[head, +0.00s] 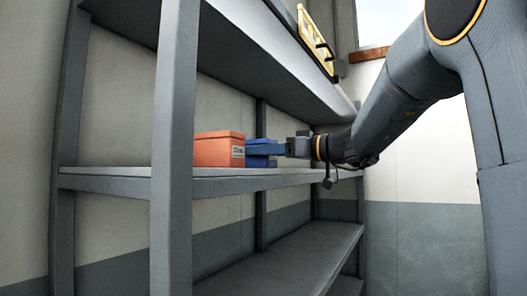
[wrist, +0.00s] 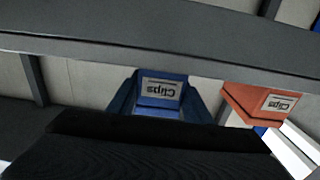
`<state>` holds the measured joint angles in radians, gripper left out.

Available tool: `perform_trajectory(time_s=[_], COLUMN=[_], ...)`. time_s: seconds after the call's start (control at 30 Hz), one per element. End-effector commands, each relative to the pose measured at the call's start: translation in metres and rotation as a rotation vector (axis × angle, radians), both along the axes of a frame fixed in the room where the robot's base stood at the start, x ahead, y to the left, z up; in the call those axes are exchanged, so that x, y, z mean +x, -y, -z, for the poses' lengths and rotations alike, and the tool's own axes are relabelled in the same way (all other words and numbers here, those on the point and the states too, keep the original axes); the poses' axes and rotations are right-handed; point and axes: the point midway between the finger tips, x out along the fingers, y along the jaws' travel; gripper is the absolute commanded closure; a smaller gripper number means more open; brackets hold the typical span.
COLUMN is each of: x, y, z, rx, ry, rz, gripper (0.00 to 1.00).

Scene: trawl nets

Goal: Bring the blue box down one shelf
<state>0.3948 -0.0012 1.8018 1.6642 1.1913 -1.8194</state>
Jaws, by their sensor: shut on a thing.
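The blue box (head: 262,161) is on the middle shelf board, just right of an orange box. In the wrist view, which looks upside down, the blue box (wrist: 160,90) shows its front face with a "Clips" label. My gripper (head: 268,149) reaches in from the right at the shelf's front. Its fingers (wrist: 160,108) lie on either side of the blue box and are shut on it. The box looks level and seems to rest on the board. Its rear is hidden.
The orange box (head: 218,149) stands close beside the blue one; it also shows in the wrist view (wrist: 262,103). The lower shelf board (head: 290,262) looks empty. A grey upright post (head: 173,150) stands at the front left.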

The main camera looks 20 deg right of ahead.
Motion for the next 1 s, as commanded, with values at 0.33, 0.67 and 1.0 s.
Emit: perform_trajectory(time_s=[0.33, 0.67, 1.0], x=[0.0, 0.0, -0.033], y=[0.0, 0.0, 0.036], z=[0.001, 0.001, 0.002], rx=[0.0, 0.0, -0.001], ry=[0.0, 0.0, 0.003], rz=[0.0, 0.0, 0.006], gripper=[0.36, 0.36, 0.36])
